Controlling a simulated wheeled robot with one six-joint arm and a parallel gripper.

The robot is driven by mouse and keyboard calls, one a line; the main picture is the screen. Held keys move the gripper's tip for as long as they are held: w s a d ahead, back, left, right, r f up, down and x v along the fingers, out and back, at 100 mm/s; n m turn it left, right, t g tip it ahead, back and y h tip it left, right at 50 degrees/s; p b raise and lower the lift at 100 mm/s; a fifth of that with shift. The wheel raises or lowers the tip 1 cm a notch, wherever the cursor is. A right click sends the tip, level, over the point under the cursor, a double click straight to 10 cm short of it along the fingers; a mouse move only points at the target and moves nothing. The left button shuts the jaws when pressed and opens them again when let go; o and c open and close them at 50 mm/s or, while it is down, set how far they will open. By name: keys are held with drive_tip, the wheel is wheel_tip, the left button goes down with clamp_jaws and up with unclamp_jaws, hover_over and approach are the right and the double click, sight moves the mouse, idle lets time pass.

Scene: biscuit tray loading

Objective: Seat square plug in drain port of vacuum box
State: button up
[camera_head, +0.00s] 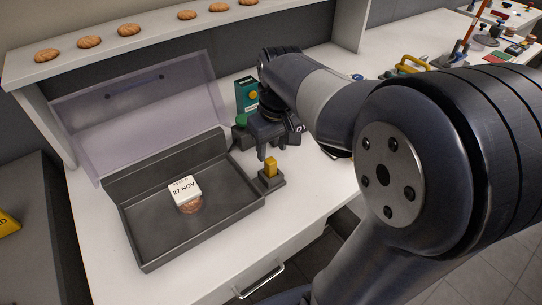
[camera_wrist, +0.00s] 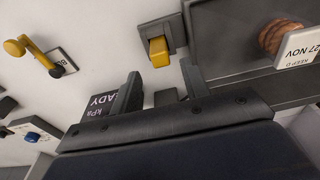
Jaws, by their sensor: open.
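The square yellow plug (camera_head: 271,167) stands upright in a small dark block (camera_head: 272,183) on the counter, just right of the vacuum box (camera_head: 147,265). In the wrist view the plug (camera_wrist: 159,52) and its block (camera_wrist: 172,28) show beyond my fingertips. My gripper (camera_head: 275,146) is open and empty, behind the plug in the head view and apart from it. In the wrist view its fingers (camera_wrist: 161,80) are spread. A dark square part (camera_wrist: 165,97) shows between them; I cannot tell whether it is the drain port. The box's clear lid (camera_head: 140,105) is raised.
A biscuit (camera_head: 190,207) with a white "27 NOV" card (camera_head: 184,188) lies in the box. A teal box (camera_head: 246,92) and a green knob (camera_head: 241,119) stand near my gripper. A yellow lever (camera_wrist: 35,52) shows left in the wrist view. The counter's front is clear.

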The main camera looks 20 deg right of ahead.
sight(271, 160)
wheel_tip(271, 160, up, 6)
drive_tip(key=shift+s+d+r, duration=0.15)
drive_tip(key=shift+s+r, duration=0.05)
drive_tip(key=shift+s, duration=0.2)
drive_tip(key=shift+f, duration=0.1)
drive_tip(key=f, duration=0.4)
drive_tip(key=w+f, duration=0.1)
drive_tip(key=f, duration=0.7)
drive_tip(key=shift+w+a, duration=0.2)
drive_tip(key=shift+a, duration=0.05)
drive_tip(key=shift+r, duration=1.6)
